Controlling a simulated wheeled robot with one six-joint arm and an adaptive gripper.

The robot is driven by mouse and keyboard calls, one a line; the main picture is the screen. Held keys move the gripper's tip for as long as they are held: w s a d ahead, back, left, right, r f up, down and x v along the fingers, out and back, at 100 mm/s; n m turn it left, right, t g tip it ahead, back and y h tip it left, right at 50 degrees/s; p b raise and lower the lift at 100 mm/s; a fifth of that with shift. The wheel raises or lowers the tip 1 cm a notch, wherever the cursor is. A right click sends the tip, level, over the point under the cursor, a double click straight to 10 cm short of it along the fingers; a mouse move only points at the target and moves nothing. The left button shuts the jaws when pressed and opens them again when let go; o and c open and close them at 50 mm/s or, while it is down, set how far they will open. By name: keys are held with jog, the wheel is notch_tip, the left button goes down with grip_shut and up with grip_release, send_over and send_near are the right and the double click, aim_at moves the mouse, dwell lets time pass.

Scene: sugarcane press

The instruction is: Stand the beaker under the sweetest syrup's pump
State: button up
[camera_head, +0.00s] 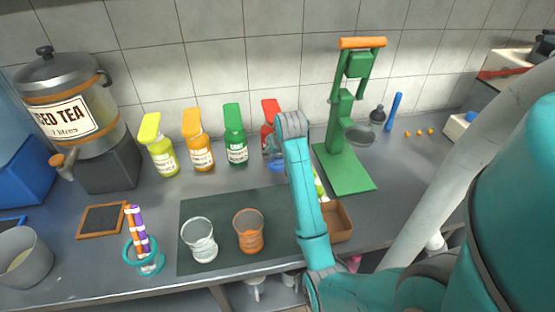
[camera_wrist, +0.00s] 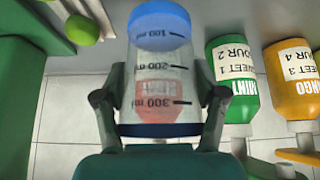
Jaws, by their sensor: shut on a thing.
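The clear beaker (camera_wrist: 160,70), with a blue base and marks to 300 ml, is between my gripper's fingers (camera_wrist: 160,100) in the wrist view, which looks upside down. My gripper is shut on it. In the head view my arm hides the gripper and most of the beaker; its blue base (camera_head: 276,166) shows before the red pump bottle (camera_head: 268,138). The red bottle also shows through the beaker. The green mint bottle (camera_head: 236,150) reads sweet 1 in the wrist view (camera_wrist: 232,85). The orange mango bottle (camera_head: 201,153) reads sweet 3 there (camera_wrist: 292,85). A yellow-green pump bottle (camera_head: 163,158) stands leftmost.
A green press (camera_head: 345,165) stands right of the bottles, with a wooden tray (camera_head: 338,222) before it. A clear glass (camera_head: 199,240) and an orange one (camera_head: 248,231) stand on a dark mat (camera_head: 190,212). A tea dispenser (camera_head: 72,100) is at left.

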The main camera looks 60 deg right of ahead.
aim_at(277, 159)
notch_tip(277, 159, down, 3)
jog(key=shift+f, duration=0.1)
jog(key=shift+w+d+f, duration=0.15)
jog(key=shift+d+f, duration=0.05)
jog(key=shift+f, duration=0.1)
jog(key=shift+f, duration=0.1)
jog(key=o, duration=1.1)
jog(key=shift+o, duration=0.2)
jog(key=v, duration=1.2)
jog(key=shift+a, duration=0.1)
